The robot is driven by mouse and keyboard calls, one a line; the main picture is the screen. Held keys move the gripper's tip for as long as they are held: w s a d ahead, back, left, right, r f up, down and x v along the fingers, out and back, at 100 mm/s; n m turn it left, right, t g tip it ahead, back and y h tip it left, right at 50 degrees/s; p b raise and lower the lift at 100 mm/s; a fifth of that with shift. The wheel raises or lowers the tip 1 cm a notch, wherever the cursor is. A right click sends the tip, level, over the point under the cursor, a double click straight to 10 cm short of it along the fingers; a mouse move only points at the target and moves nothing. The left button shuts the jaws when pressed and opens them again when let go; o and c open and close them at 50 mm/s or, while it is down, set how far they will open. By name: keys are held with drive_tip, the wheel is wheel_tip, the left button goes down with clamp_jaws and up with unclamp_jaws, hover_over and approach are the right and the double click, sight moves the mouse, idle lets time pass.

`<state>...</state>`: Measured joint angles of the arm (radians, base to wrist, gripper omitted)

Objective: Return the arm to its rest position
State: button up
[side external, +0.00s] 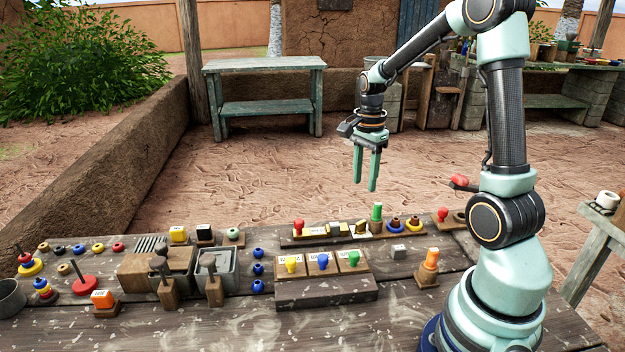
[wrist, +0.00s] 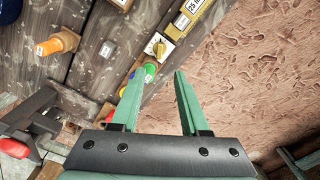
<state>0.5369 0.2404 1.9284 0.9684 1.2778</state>
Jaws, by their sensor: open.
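My gripper (side external: 366,168) hangs from the raised arm, with its two green fingers pointing down, above and behind the far edge of the wooden table (side external: 190,327). The fingers are apart and nothing is between them. In the wrist view my gripper (wrist: 153,85) also shows open and empty, with the table at the left and bare ground at the right. The arm is bent, with its upper links high over the right end of the table.
Pegs and blocks stand on the table: a green cylinder (side external: 377,211), an orange peg (side external: 431,260), a grey cube (side external: 398,252), and a box with coloured knobs (side external: 325,292). A green bench (side external: 265,66) stands behind; the ground between is clear.

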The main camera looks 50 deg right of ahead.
drive_tip(key=s+a+r+n+t, duration=0.2)
drive_tip(key=a+r+n, duration=0.3)
drive_tip(key=a+n, duration=0.5)
drive_tip(key=s+a+r+n+t, duration=0.3)
drive_tip(key=a+r+n, duration=0.2)
drive_tip(key=a+n, duration=0.5)
drive_tip(key=shift+r+n+t, duration=0.25)
drive_tip(key=shift+n+t, duration=0.05)
drive_tip(key=shift+n, duration=0.1)
